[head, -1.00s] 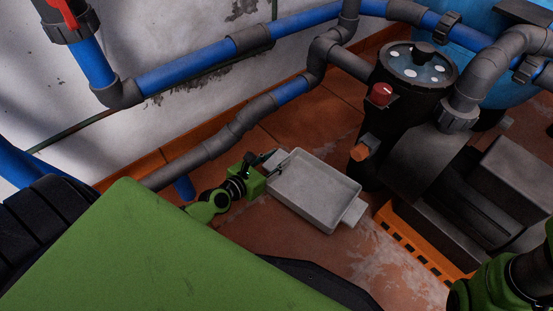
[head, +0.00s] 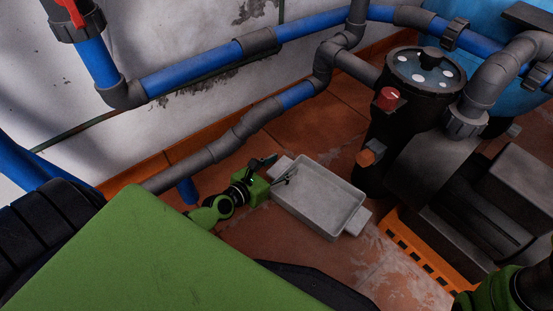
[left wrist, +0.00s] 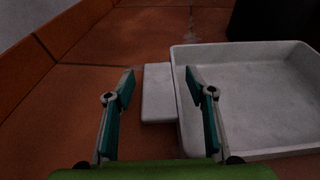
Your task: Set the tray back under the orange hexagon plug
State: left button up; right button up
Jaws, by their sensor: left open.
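The grey tray (head: 318,197) lies on the tiled floor, with a flat handle tab at each end. It also shows in the left wrist view (left wrist: 255,95). The orange hexagon plug (head: 366,157) sits low on the side of the black pump housing, above and right of the tray; the tray is to its left, not beneath it. My left gripper (head: 275,168) is at the tray's far-left tab. In the left wrist view the open fingers (left wrist: 160,80) frame that tab (left wrist: 157,95), with nothing gripped. My right gripper is out of view.
The black pump housing (head: 398,120) with a red knob (head: 388,98) stands right of the tray. An orange slotted base (head: 408,243) lies at lower right. Blue and grey pipes (head: 205,68) run along the wall. Bare floor lies between tray and pump.

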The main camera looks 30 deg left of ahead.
pick_arm(q)
jog(key=v, duration=1.2)
